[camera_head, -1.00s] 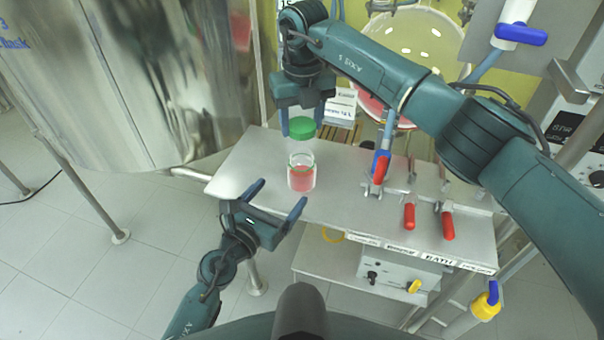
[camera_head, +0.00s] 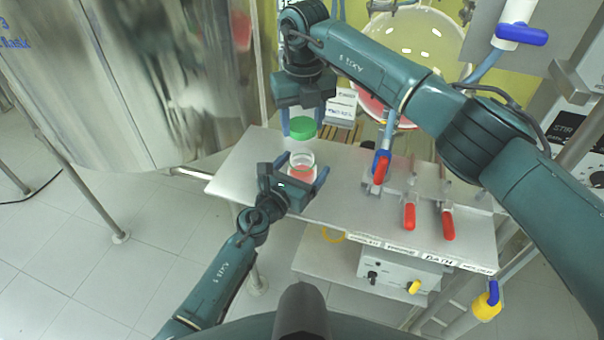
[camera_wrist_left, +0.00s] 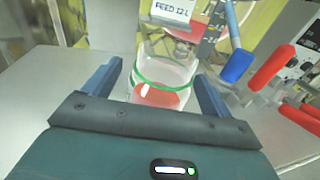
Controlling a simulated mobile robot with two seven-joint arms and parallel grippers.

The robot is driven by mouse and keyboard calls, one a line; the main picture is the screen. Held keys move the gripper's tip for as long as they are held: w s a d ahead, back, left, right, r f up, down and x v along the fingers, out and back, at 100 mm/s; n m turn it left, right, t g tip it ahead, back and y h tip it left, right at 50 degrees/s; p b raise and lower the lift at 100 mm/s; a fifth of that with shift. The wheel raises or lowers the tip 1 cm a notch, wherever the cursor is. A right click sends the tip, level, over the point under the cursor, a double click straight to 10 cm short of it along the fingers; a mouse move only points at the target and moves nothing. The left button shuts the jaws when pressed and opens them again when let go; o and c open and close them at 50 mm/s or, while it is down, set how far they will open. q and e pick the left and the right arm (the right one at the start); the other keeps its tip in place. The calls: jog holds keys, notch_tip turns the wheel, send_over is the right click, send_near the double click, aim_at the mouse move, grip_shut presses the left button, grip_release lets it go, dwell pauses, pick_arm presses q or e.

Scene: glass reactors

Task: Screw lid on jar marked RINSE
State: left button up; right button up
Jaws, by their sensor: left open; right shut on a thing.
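A clear glass jar (camera_head: 301,160) with red liquid in its lower part stands upright on the steel table. In the left wrist view the jar (camera_wrist_left: 163,78) shows a green ring around it. No RINSE marking can be read. My left gripper (camera_head: 302,176) is open, with one finger on each side of the jar; contact cannot be told. It also shows in the left wrist view (camera_wrist_left: 158,85). My right gripper (camera_head: 302,122) is shut on the green lid (camera_head: 302,129) and holds it above the jar, apart from its mouth.
The steel table (camera_head: 243,165) is bare left of the jar. Red-handled valves (camera_head: 409,215) and a blue-and-red valve (camera_head: 381,166) stand to the right. A large steel tank (camera_head: 140,80) is at the left. A round glass vessel (camera_head: 425,45) is behind.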

pick_arm(q)
jog(key=shift+c, duration=0.3)
jog(key=c, duration=1.4)
pick_arm(e)
send_over(302, 150)
jog(key=s, duration=0.3)
jog(key=shift+w+f, duration=0.15)
jog(key=shift+f, duration=1.1)
jog(key=shift+w+f, duration=0.1)
jog(key=shift+f, duration=1.15)
jog(key=shift+f, duration=0.85)
jog(key=shift+f, duration=0.6)
